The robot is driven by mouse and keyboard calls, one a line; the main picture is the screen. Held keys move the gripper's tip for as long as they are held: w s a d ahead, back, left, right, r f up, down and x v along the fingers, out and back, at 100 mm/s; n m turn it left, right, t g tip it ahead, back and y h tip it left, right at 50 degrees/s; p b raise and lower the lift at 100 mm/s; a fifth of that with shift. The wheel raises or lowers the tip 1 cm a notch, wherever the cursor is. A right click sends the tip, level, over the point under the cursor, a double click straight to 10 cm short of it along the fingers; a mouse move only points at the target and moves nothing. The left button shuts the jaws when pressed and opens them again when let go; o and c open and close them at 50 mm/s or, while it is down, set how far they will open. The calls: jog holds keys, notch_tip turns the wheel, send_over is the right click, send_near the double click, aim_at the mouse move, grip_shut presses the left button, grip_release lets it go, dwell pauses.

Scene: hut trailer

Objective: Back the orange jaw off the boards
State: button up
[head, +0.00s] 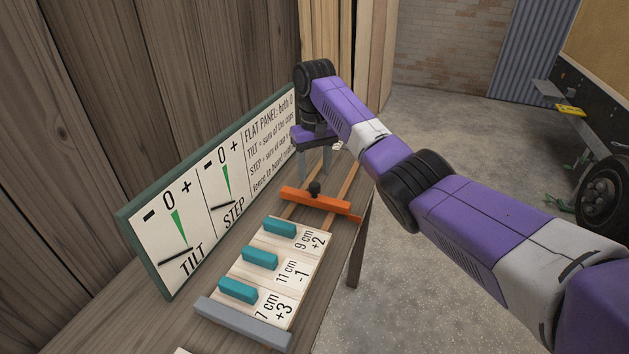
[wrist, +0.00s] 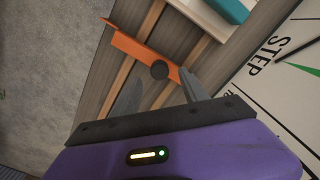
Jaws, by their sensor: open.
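The orange jaw (head: 320,204) is a bar lying across two wooden rails on the bench, with a black knob (head: 314,188) on top. It also shows in the wrist view (wrist: 138,50), the knob (wrist: 159,69) at its middle. The boards (head: 268,262) lie side by side between the jaw and a grey fixed bar (head: 243,325), each with a teal block on it. The jaw lies close to the nearest board; I cannot tell whether they touch. My gripper (head: 313,172) is open and empty, pointing down behind the jaw; its fingers (wrist: 160,95) appear near the knob, apart from it.
A green-framed panel (head: 150,222) with TILT and STEP dials stands along the bench's left side against the wooden wall. The bench (head: 110,325) has a free edge at right, with open floor (head: 450,120) beyond. A vehicle wheel (head: 603,195) is at far right.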

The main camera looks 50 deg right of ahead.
aim_at(315, 184)
jog(key=shift+r, duration=1.65)
